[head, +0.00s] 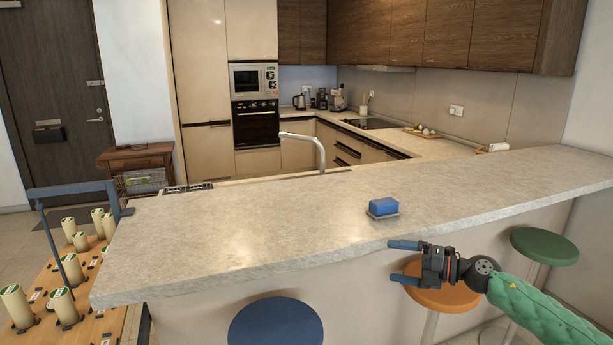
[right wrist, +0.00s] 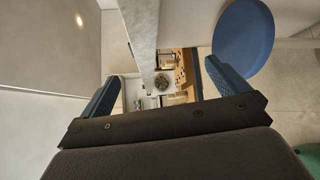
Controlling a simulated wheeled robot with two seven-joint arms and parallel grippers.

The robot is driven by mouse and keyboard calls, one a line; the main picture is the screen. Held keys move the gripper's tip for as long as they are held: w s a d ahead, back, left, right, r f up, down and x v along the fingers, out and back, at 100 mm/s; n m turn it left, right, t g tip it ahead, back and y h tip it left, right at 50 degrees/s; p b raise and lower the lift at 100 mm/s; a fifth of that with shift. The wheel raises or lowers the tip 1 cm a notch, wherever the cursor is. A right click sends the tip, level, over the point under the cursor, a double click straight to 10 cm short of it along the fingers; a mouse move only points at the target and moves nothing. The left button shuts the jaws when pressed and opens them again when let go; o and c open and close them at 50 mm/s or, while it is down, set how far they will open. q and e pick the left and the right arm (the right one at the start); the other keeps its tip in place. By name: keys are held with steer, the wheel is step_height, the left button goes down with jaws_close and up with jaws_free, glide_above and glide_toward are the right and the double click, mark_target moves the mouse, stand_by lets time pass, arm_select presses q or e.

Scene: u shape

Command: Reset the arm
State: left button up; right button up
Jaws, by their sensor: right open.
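My right gripper (head: 398,262) is open and empty in the head view. It hangs in front of the counter's near edge, above the orange stool (head: 437,297), with its fingers pointing left. The right wrist view shows its two blue fingers (right wrist: 160,95) spread apart with nothing between them. My right arm, in a green padded sleeve, comes in from the lower right. My left gripper does not show in either view.
The stone counter (head: 240,225) runs across the middle, mostly bare. A blue sponge (head: 383,206) lies on a small dish near its front edge. A blue stool (head: 275,326) and a green stool (head: 544,246) flank the orange one. A wooden board with several cylinders (head: 70,269) is at the left.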

steer(key=s+d+f+m+t+h, duration=0.45)
steer(key=d+f+m+h, duration=0.35)
steer(key=d+f+m, duration=0.4)
steer(key=s+d+f+m+t+h, duration=0.3)
steer(key=s+d+f+m+h, duration=0.45)
steer(key=f, duration=0.65)
steer(key=s+d+f+m+g+h, duration=0.2)
steer(key=s+d+f+g, duration=0.25)
steer(key=s, duration=0.45)
steer(key=s+d+f+m+g+h, duration=0.2)
steer(key=s+d+f+g, duration=0.3)
steer(key=s, duration=0.4)
steer(key=s+d+f+m+g+h, duration=0.25)
steer(key=s+f, duration=0.35)
steer(key=s, duration=0.3)
steer(key=s+a+f+m+g+y, duration=0.1)
steer(key=s+a+f+y, duration=0.2)
steer(key=a, duration=0.6)
steer(key=s+a+f+m+y, duration=0.1)
steer(key=s+a+f, duration=0.1)
steer(key=a+f, duration=0.5)
steer(key=a+m+y, duration=0.3)
steer(key=a+y, duration=0.1)
steer(key=a, duration=1.9)
steer(key=shift+s+a+r, duration=0.2)
steer(key=shift+s+r, duration=0.1)
steer(key=shift+r, duration=0.1)
steer(key=shift+g, duration=0.25)
